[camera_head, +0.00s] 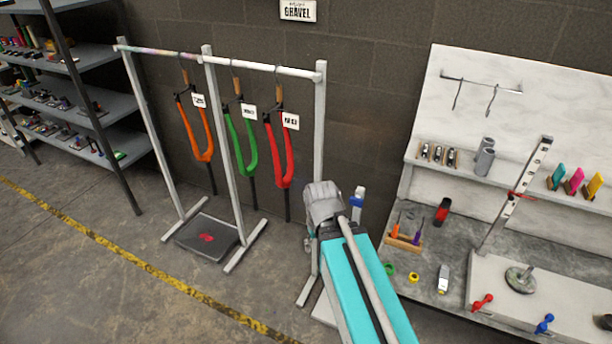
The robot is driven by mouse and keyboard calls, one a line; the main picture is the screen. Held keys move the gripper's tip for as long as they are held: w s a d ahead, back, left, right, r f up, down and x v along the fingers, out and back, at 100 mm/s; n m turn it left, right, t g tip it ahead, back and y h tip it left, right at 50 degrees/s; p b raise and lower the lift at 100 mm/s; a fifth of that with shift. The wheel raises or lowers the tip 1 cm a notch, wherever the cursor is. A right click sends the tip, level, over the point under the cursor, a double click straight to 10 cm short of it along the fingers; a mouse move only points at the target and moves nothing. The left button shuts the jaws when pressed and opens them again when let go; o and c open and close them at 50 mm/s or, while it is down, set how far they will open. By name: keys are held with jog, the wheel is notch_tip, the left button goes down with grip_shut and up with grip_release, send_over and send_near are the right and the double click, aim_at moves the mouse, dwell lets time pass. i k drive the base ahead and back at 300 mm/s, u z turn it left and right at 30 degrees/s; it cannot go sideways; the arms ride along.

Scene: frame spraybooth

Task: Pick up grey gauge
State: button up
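A small grey gauge-like device (443,279) with a dark upper part and a yellow lower end lies on the grey workbench (420,260), right of centre. I take it to be the grey gauge, but it is too small to read any display. My turquoise arm reaches up from the bottom edge, left of the device and apart from it. The arm ends in view at a grey joint in front of the frame rack. My gripper cannot be made out beyond that joint, so its fingers are hidden.
Left of the device are a yellow ring (413,278), a green ring (389,269) and a tool holder (405,241). A raised block (490,268) with a round-based stand (520,279) is to its right. A rack (209,130) holds orange, green and red forks.

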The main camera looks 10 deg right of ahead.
aim_at(442, 282)
jog(key=z, duration=1.5)
